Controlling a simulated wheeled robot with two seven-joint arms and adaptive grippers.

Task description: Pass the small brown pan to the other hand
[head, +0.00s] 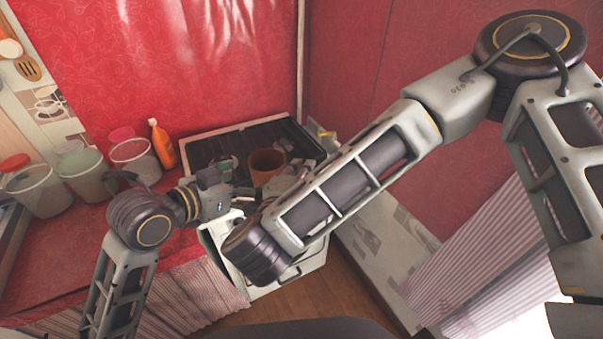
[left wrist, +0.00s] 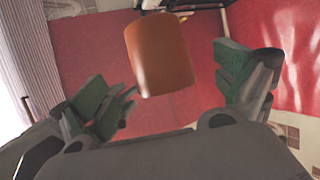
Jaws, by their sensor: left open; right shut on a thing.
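The small brown pan (head: 267,163) is held up in front of the dark stove top in the head view. In the left wrist view the pan (left wrist: 160,58) shows as a brown round-walled shape between and beyond my left fingers. My left gripper (head: 231,167) is open, just left of the pan in the head view. Its green-padded fingers (left wrist: 177,72) stand wide apart in the left wrist view, with nothing clamped between them. My right gripper (head: 288,174) is shut on the pan from the right. My right forearm partly hides it, so the exact grip cannot be seen.
A stove with a black top (head: 205,150) stands behind the grippers. An orange bottle (head: 162,144) and several lidded tubs (head: 82,172) stand on the red counter (head: 75,240) at the left. A striped curtain (head: 490,250) hangs at the right.

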